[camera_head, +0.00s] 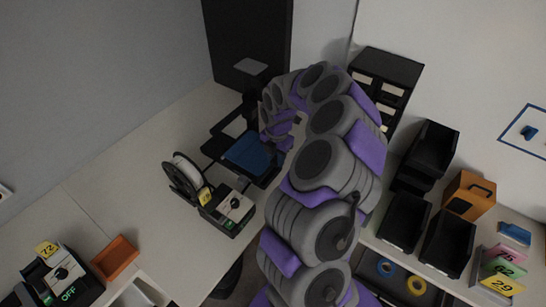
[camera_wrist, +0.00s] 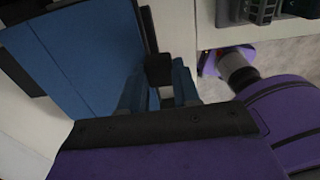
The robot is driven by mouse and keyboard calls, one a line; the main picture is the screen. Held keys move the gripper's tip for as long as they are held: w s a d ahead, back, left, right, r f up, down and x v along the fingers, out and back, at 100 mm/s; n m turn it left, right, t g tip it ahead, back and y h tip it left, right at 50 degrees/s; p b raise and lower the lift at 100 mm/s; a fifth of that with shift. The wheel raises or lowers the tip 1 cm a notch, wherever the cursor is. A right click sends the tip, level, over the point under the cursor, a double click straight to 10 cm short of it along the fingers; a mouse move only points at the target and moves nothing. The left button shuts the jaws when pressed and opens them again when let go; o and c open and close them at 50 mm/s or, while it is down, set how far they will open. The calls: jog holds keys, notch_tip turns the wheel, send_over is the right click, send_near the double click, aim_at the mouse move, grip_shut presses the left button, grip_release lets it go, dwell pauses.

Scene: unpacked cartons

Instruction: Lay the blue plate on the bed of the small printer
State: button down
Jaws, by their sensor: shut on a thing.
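The blue plate (camera_head: 248,153) shows in the head view at the small black printer (camera_head: 236,212), over its bed area. I cannot tell whether the plate touches the bed, which is mostly hidden under it. In the wrist view the plate (camera_wrist: 85,50) fills the upper left as a broad, tilted blue sheet. My gripper (camera_wrist: 158,78) is shut on the plate near its edge. In the head view my arm hides the gripper's fingertips and the right side of the printer.
A white filament spool (camera_head: 187,172) stands left of the printer. An orange tray (camera_head: 115,258) and a black device labelled OFF (camera_head: 62,275) are at the lower left. Black bins (camera_head: 405,220) and an orange box (camera_head: 468,195) stand right.

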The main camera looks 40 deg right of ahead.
jog(key=shift+d+f, duration=0.15)
jog(key=shift+d, duration=0.7)
jog(key=shift+a, duration=0.5)
jog(key=shift+a+f, duration=0.15)
jog(key=shift+a, duration=0.15)
jog(key=shift+d+f, duration=0.65)
jog(key=shift+f, duration=0.05)
jog(key=shift+a+f, duration=0.15)
jog(key=shift+a, duration=0.05)
jog(key=c, duration=0.9)
grip_release()
jog(key=shift+a, duration=0.35)
jog(key=shift+o, duration=0.7)
jog(key=shift+d, duration=0.25)
jog(key=shift+d, duration=0.1)
